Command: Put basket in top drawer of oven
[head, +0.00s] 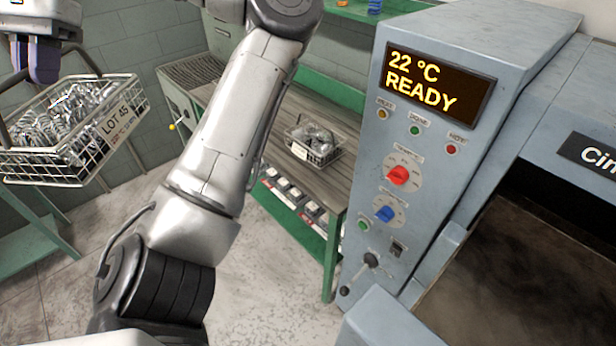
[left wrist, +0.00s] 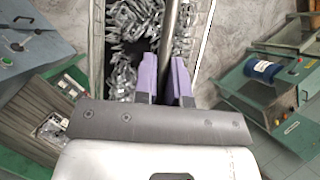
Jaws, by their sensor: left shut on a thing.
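A wire basket (head: 75,160) tagged LOT 45 and full of metal springs hangs in the air at the left of the head view. My left gripper (head: 42,75), with purple fingers, is shut on its arched handle. In the left wrist view the handle bar (left wrist: 172,35) passes between the purple fingers (left wrist: 165,82), with springs below. The grey-blue oven (head: 455,200) stands at the right of the head view, its display reading 22 °C READY. A dark brown recess (head: 550,260) shows at its lower right; I cannot tell whether this is the top drawer. My right gripper is not in view.
A second wire basket (head: 314,147) sits on a bench (head: 285,115) with green legs, between my arm and the oven. A green frame (head: 30,235) stands at the far left. Knobs and a lever (head: 368,262) are on the oven front. Open floor lies between.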

